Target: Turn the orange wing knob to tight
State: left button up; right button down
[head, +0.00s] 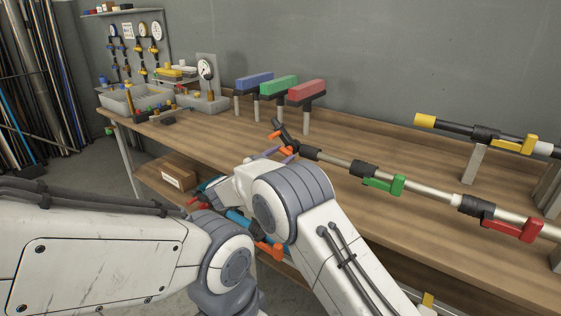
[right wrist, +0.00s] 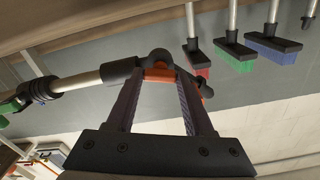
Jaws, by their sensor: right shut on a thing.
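The orange wing knob (head: 277,136) sits on the black joint at the left end of a metal pole, over the workbench. In the right wrist view the orange knob (right wrist: 160,75) lies between the two dark fingers, against the black joint (right wrist: 158,57). My right gripper (head: 284,153) reaches it from the front left and is shut on it. Its wrist and arm hide part of the bench and the finger contact in the head view. No tight mark on the knob is readable. My left arm shows at the lower left; its gripper is not in view.
The pole (head: 335,160) runs right along the bench with a green lever (head: 384,186) and a red lever (head: 512,229). A yellow-tipped pole (head: 425,120) lies behind. Blue (head: 254,81), green (head: 279,87) and red (head: 307,91) brush heads stand at the back. A tray (head: 135,100) stands far left.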

jog(key=m+b, duration=0.2)
jog(key=m, duration=0.1)
jog(key=shift+a+f+m+b, duration=0.1)
jog(key=shift+f+m+b, duration=0.15)
jog(key=shift+m+b, duration=0.15)
jog(key=m+b, duration=0.3)
jog(key=shift+m, duration=0.3)
jog(key=m+b, duration=0.4)
jog(key=shift+a+r+m+b, duration=0.1)
jog(key=shift+m+b, duration=1.1)
jog(key=shift+m, duration=0.4)
jog(key=shift+c, duration=1.4)
grip_release()
jog(key=shift+s, duration=0.1)
jog(key=shift+r, duration=0.1)
